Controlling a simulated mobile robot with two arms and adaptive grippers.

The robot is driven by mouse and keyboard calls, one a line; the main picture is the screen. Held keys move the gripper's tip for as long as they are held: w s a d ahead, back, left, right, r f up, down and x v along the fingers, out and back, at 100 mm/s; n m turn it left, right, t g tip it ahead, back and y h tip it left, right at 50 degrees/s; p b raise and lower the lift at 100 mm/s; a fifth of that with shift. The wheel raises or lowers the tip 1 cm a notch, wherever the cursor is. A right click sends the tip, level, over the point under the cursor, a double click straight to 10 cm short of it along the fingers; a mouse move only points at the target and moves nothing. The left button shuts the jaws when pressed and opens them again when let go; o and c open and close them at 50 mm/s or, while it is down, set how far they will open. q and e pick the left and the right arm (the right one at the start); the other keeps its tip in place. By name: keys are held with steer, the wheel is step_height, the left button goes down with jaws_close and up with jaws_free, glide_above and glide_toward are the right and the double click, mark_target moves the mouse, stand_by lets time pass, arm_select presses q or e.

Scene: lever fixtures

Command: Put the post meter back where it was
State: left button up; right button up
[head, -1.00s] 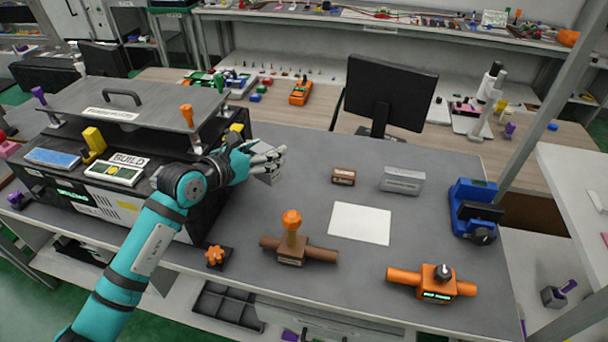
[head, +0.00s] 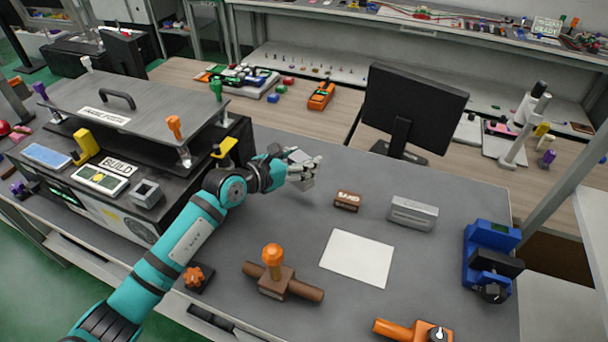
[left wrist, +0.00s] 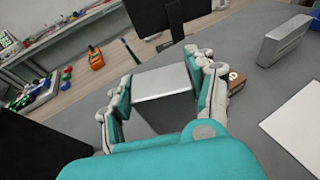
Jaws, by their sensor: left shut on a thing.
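My left gripper (head: 303,170) is over the grey table's left part, right of the black machine. In the left wrist view my left gripper (left wrist: 163,98) is shut on a grey metal block (left wrist: 162,82), held between its two fingers. The block's front and any label are not readable, so I cannot tell for sure that it is the post meter. In the head view the fingers largely hide it. A small brown block (head: 348,201) lies just right of the gripper; it shows partly behind a finger in the left wrist view (left wrist: 236,83). My right gripper is not in view.
The black machine (head: 165,222) carries a grey square-faced box (head: 147,193). A grey labelled block (head: 412,212), a white sheet (head: 357,258), a brown pipe valve (head: 283,285), an orange valve (head: 410,331) and a blue device (head: 490,262) stand right. A monitor (head: 412,105) stands behind.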

arm_select(q)
steer(key=shift+f, duration=0.7)
step_height(320, 180, down, 3)
steer(key=shift+w+d+f, duration=0.1)
steer(key=shift+d+f, duration=0.05)
steer(key=shift+f, duration=0.2)
steer(key=o, duration=1.6)
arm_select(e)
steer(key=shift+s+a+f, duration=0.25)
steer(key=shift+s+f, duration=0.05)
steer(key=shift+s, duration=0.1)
